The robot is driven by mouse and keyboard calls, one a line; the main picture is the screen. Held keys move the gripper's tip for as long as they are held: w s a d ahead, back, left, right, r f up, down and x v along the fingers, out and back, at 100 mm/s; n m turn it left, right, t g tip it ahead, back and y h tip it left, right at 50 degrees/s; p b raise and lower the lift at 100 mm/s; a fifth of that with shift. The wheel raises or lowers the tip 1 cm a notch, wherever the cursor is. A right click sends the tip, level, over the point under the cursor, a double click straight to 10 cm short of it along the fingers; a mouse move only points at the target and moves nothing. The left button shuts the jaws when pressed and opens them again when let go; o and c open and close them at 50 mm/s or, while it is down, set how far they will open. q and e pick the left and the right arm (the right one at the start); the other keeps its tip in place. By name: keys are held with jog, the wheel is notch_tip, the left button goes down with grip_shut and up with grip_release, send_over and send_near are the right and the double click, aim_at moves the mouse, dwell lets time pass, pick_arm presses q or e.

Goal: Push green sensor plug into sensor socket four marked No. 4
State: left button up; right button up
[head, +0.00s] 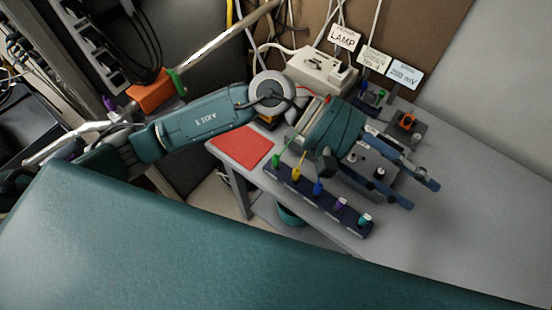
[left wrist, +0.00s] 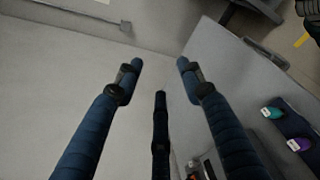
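A plug with a green top and green lead (head: 277,160) stands at the left end of a dark strip (head: 330,209) on the table's front edge. Yellow, blue, purple and teal plugs stand along the same strip. My left gripper (head: 420,195) is open and empty, reaching right over the table, beyond the strip and away from the green plug. In the left wrist view its blue fingers (left wrist: 158,65) are spread with nothing between them. That view shows the teal (left wrist: 272,112) and purple (left wrist: 297,145) plugs at right. My right gripper is out of view.
A red mat (head: 242,146) lies left of the strip. A beige box (head: 320,72) and white label cards, one reading LAMP (head: 342,37), stand at the back. A small grey box with an orange part (head: 405,122) stands behind my gripper. The table's right side is clear.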

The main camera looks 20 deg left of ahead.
pick_arm(q)
jog(key=w+a+f+m+y, duration=0.1)
jog(key=a+f+m+y, duration=0.4)
jog(key=f, duration=0.3)
jog(key=m+t+y+p, duration=0.2)
jog(key=m+t+y, duration=0.15)
jog(key=y, duration=0.65)
send_over(275, 157)
jog(key=s, duration=0.1)
notch_tip(275, 157, down, 11)
jog(key=shift+m, duration=0.25)
jog(key=f+p, duration=0.1)
jog(key=f, duration=0.1)
jog(key=w+f+p, duration=0.1)
jog(key=f, duration=0.2)
jog(key=shift+f, duration=0.3)
grip_shut()
